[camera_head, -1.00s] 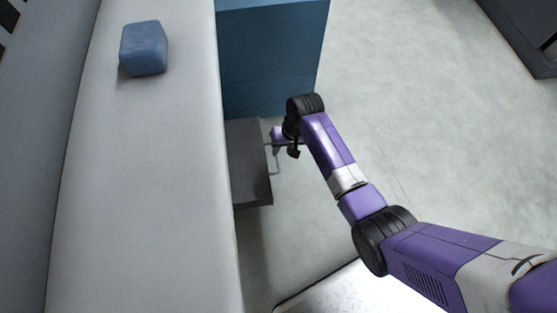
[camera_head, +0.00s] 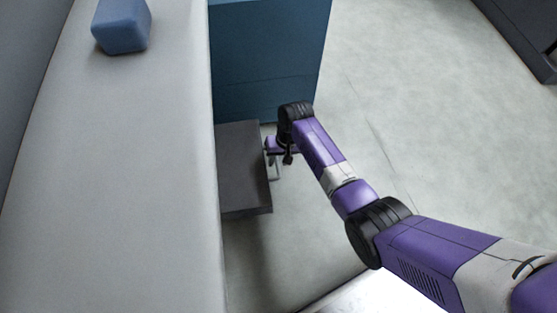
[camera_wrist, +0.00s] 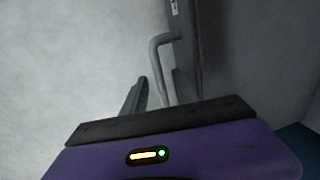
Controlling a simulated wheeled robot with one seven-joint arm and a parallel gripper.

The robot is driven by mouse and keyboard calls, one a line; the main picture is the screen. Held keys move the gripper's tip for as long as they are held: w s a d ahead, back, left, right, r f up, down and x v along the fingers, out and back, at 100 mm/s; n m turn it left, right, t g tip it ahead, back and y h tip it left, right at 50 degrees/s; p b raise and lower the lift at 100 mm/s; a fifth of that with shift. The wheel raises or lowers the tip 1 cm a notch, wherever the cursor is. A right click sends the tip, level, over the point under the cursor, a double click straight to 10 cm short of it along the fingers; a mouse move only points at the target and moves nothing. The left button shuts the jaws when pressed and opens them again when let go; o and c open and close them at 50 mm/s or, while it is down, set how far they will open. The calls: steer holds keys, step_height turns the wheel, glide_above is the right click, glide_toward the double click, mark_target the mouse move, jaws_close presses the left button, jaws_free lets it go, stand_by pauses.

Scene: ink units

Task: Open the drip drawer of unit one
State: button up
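The dark grey drawer (camera_head: 243,168) stands out from under the pale counter in the head view, its flat top showing. Its bar handle (camera_head: 275,168) is on the right-hand front and is partly hidden by my gripper. In the wrist view the bent grey handle (camera_wrist: 154,62) runs down towards my palm, beside the dark drawer front (camera_wrist: 184,45). My gripper (camera_head: 280,151) is at the handle. One dark finger (camera_wrist: 134,97) shows just left of the bar; the other finger is not clear, so I cannot tell whether the grip is closed.
A blue block (camera_head: 122,25) sits on the pale counter (camera_head: 110,170). A blue cabinet (camera_head: 268,65) stands just beyond the drawer. Open grey floor (camera_head: 420,130) lies to the right. A dark unit (camera_head: 520,30) is at the far upper right.

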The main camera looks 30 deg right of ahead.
steer(key=shift+c, duration=0.2)
jaws_close()
stand_by(1.2)
